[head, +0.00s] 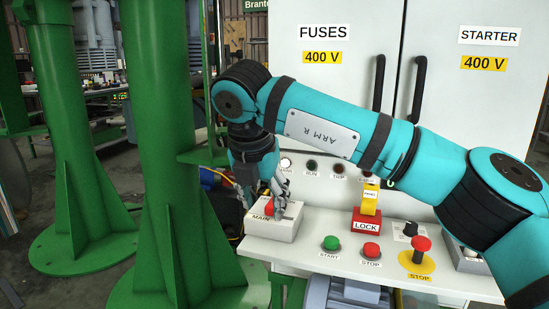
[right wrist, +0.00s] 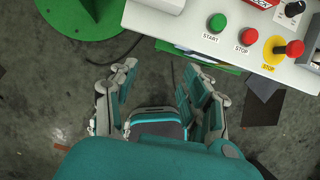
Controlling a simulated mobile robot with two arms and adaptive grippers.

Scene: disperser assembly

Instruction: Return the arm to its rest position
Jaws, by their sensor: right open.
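My right arm (head: 330,130) reaches in from the right across the control desk, bent at the elbow, with its hand hanging down at the desk's left end. My right gripper (head: 264,194) is open and empty. In the head view its fingers overlap the MAIN switch box (head: 285,226), which has a red part partly hidden behind them. In the right wrist view the spread fingers (right wrist: 160,75) have bare floor between them, and the desk edge lies beyond. My left gripper is not in view.
The white desk (head: 312,256) carries a green START button (head: 331,243), a red STOP button (head: 371,250), a yellow-ringed STOP knob (head: 420,248) and a red LOCK block (head: 366,224). A green column (head: 165,120) stands close left. Cabinet door handles (head: 419,88) project behind the arm.

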